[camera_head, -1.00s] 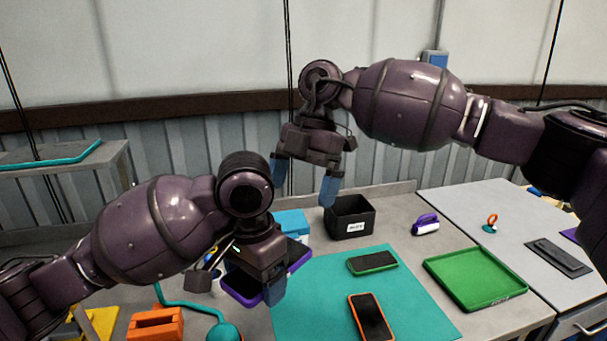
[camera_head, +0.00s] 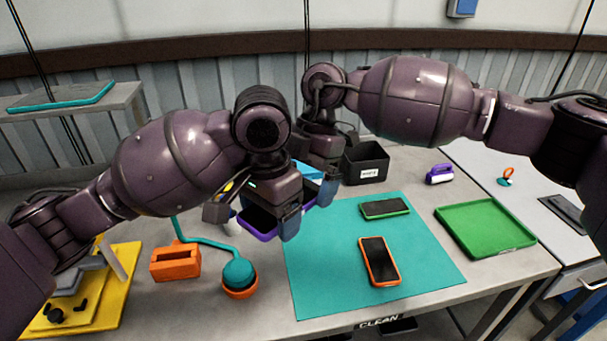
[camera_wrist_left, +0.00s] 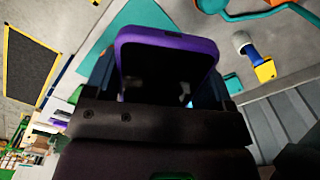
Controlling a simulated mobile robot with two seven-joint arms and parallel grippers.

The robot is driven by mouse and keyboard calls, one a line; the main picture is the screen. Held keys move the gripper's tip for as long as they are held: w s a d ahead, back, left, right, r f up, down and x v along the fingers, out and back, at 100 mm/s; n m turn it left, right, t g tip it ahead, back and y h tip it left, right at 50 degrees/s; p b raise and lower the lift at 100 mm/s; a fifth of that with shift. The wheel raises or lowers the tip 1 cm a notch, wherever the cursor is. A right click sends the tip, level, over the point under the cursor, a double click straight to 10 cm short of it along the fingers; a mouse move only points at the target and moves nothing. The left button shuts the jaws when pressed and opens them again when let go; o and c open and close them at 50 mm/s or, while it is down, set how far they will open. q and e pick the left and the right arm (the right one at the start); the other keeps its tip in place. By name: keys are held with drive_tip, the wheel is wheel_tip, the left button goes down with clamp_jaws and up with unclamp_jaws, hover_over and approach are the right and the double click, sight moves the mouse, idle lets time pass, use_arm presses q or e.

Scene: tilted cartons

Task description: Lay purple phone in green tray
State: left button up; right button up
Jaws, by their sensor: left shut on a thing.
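The purple phone (camera_head: 257,224) is in my left gripper (camera_head: 262,218), left of the teal mat in the head view, partly hidden by the gripper. In the left wrist view, the purple-rimmed phone (camera_wrist_left: 168,55) with its dark screen is between the fingers of my left gripper (camera_wrist_left: 168,92), which is shut on it. The green tray (camera_head: 485,228) lies empty to the right of the teal mat. My right gripper (camera_head: 322,185) is behind my left one. One blue fingertip shows, and the rest is largely covered.
The teal mat (camera_head: 335,265) bears an orange-rimmed phone (camera_head: 379,261) and a green-rimmed phone (camera_head: 385,208). A black box (camera_head: 366,163) and a purple-and-white object (camera_head: 440,174) stand behind. An orange block (camera_head: 175,262) and a yellow board (camera_head: 115,290) are at the left.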

drive_tip(key=c, duration=0.9)
use_arm(q)
drive_tip(key=o, duration=0.8)
use_arm(e)
drive_tip(key=shift+c, duration=0.5)
